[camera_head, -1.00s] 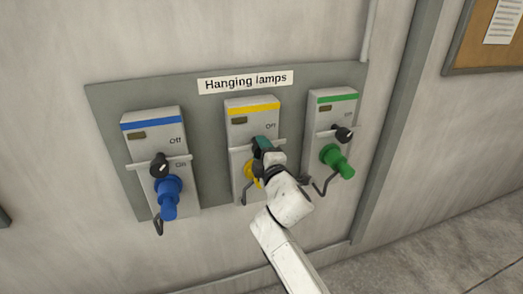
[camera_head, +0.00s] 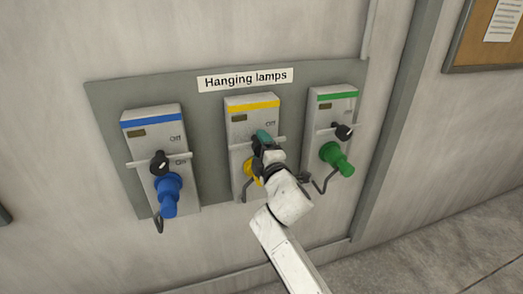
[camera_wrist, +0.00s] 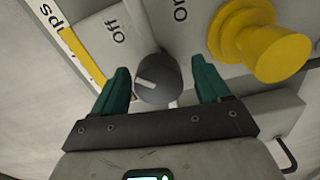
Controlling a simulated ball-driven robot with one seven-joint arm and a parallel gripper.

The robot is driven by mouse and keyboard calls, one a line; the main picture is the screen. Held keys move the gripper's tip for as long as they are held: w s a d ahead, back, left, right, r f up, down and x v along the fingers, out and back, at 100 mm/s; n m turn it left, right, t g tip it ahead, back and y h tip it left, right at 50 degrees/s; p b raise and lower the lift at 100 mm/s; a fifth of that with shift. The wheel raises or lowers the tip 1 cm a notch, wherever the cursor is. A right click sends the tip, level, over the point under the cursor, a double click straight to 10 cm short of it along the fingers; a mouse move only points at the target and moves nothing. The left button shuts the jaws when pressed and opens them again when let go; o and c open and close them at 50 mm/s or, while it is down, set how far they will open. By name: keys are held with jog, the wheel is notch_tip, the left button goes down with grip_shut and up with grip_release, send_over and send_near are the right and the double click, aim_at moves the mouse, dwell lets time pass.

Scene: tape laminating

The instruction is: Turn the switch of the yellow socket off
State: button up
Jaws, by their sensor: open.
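The yellow-striped socket (camera_head: 239,122) is the middle one of three boxes on a grey wall panel. Its dark round switch (camera_wrist: 157,90) with a pale pointer mark shows in the wrist view, near the printed words Off and On. My gripper (camera_wrist: 162,72) is open, with one teal finger on each side of the switch and visible gaps between. In the head view my gripper (camera_head: 264,138) covers the switch. The yellow plug (camera_wrist: 270,45) sits in the socket, to the right of the fingers in the wrist view.
A blue-striped socket (camera_head: 146,140) with a blue plug (camera_head: 168,195) stands to the left. A green-striped socket (camera_head: 333,107) with a green plug (camera_head: 337,160) stands close on the right. A "Hanging lamps" label (camera_head: 246,80) is above.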

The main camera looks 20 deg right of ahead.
jog(key=s, duration=1)
jog(key=shift+s+p, duration=0.3)
jog(key=shift+s, duration=0.1)
jog(key=s+d+f+m+g+h, duration=0.1)
jog(key=s+d+f+m+g, duration=0.1)
jog(key=s+f+m, duration=0.3)
jog(key=s+d+f+m+g+h, duration=0.1)
jog(key=s+d+f+g, duration=0.15)
jog(key=f, duration=0.45)
jog(key=s+d+f+m+g, duration=0.1)
jog(key=s+f+m+g, duration=0.2)
jog(key=s, duration=0.8)
jog(key=s+d+f+m+g+y, duration=0.1)
jog(key=s+f+m+g, duration=0.3)
jog(key=s, duration=0.7)
jog(key=s+d+f+m+g, duration=0.1)
jog(key=s+f+m+g, duration=0.3)
jog(key=s, duration=0.7)
notch_tip(320, 180, down, 2)
jog(key=shift+s+d+f+g+y, duration=0.2)
jog(key=shift+s+g+y, duration=0.2)
jog(key=shift+g, duration=0.35)
